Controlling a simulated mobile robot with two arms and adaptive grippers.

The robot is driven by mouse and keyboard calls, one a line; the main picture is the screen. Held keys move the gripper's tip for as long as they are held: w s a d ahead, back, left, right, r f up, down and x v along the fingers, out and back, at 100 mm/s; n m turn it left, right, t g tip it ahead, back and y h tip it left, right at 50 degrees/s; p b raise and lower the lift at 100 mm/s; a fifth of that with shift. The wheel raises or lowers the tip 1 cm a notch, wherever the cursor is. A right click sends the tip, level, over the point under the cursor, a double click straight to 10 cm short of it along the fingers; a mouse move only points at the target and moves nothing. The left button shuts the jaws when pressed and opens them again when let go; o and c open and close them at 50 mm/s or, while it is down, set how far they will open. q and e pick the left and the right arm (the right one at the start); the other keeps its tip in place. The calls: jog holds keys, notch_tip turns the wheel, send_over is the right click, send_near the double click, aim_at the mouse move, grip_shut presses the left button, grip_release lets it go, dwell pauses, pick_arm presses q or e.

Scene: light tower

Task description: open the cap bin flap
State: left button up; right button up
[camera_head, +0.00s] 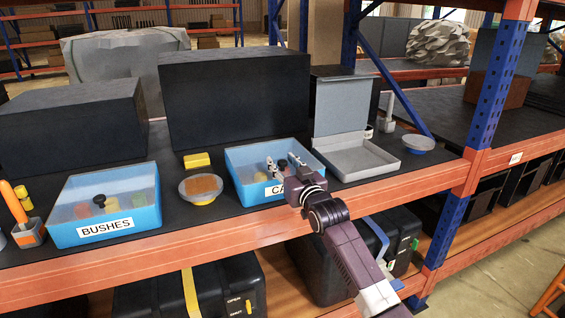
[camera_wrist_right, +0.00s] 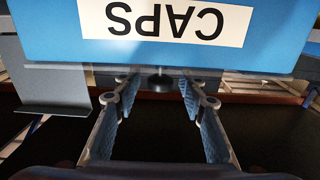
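The blue cap bin (camera_head: 249,193) stands near the shelf's front edge, and its label is partly covered by my right gripper (camera_head: 283,166). A pale translucent flap (camera_head: 246,163) appears to lie over the bin's top, closed. In the right wrist view the bin's blue wall (camera_wrist_right: 50,30) shows its CAPS label upside down. A black knob (camera_wrist_right: 160,83) appears between the tips of my right gripper (camera_wrist_right: 158,92), whose fingers are spread apart on either side of it. I cannot tell whether they touch it. My left gripper is not in view.
A blue BUSHES bin (camera_head: 105,228) stands at left, with a dish (camera_head: 201,188) and a yellow block (camera_head: 197,160) between the bins. An open grey case (camera_head: 356,158) with raised lid stands close right of the cap bin. A large dark box (camera_head: 235,100) is behind.

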aim_at(276, 162)
jog(key=shift+w, duration=0.1)
jog(key=shift+c, duration=0.2)
grip_shut()
jog(key=r+g+p, duration=0.1)
jog(key=r+p, duration=0.1)
jog(key=p, duration=0.2)
jog(key=w+r+g+p, duration=0.1)
jog(key=r+p, duration=0.2)
jog(key=p, duration=0.1)
jog(key=w+r+g+h+p, duration=0.1)
jog(key=r+p, duration=0.1)
jog(key=p, duration=0.2)
jog(key=shift+a+r+g, duration=0.2)
jog(key=shift+a+g, duration=0.1)
jog(key=shift+a, duration=0.1)
jog(key=shift+w+a+r+g+h+p, duration=0.2)
jog(key=shift+w+r+g+p, duration=0.2)
jog(key=shift+w+r+g, duration=0.2)
jog(key=shift+w+a+r+g+h+p, duration=0.2)
jog(key=shift+w+r+g+p, duration=0.2)
jog(key=shift+r, duration=0.35)
jog(key=shift+w+a+r+g+h+p, duration=0.1)
jog(key=shift+w+r+g+h+p, duration=0.1)
jog(key=shift+w+r+g+p, duration=0.35)
jog(key=shift+r, duration=0.2)
